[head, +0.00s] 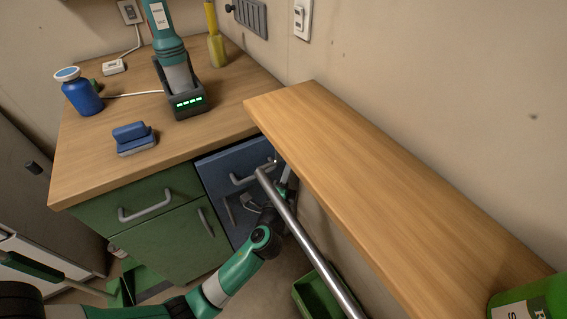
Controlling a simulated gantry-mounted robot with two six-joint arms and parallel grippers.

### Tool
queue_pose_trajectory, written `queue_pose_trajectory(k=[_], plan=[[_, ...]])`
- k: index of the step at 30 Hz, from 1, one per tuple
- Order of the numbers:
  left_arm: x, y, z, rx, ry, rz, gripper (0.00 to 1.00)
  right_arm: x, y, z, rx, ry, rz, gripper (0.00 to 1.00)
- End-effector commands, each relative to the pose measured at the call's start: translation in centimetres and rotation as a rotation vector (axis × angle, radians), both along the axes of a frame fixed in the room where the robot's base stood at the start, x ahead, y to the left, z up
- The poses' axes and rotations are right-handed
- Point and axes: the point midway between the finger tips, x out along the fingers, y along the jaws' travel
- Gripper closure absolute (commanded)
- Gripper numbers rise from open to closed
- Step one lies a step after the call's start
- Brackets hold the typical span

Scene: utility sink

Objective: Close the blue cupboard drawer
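The blue cupboard (217,178) stands under the worktop, right of the green cupboard, with a grey bar handle (250,177) on its upper drawer front. The drawer front looks close to the worktop edge; I cannot tell how far it stands out. My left arm reaches up from the bottom. Its gripper (248,205) is small and dark, in front of the blue cupboard's lower part, below the handle. I cannot tell whether it touches the front or whether its fingers are apart. My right gripper is not in view.
A metal rail (310,245) and a wooden shelf (370,185) lie close right of my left arm. A green bin (310,298) stands below. The worktop (100,165) holds a blue bottle (84,98), a blue brush (134,136) and a teal device (165,35) in a dock.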

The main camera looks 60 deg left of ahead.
Motion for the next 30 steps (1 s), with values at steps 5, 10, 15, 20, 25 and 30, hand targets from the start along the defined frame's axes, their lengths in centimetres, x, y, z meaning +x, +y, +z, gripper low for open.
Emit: queue_pose_trajectory(k=[5,10,15,20,25,30], plan=[[0.0,2.3,0.0,-0.001,0.001,0.003,1.0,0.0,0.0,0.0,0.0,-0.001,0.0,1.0],[0.0,2.9,0.0,-0.001,0.001,0.0,1.0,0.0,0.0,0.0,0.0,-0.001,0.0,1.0],[0.0,2.8,0.0,-0.001,0.001,0.0,1.0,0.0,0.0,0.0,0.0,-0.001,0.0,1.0],[0.0,3.6,0.1,0.0,0.001,0.002,1.0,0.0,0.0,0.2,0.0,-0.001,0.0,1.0],[0.2,6.5,0.2,-0.001,0.002,0.005,1.0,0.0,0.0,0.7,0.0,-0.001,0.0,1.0],[0.2,7.6,0.0,-0.001,0.001,0.002,1.0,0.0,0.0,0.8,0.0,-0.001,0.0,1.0]])
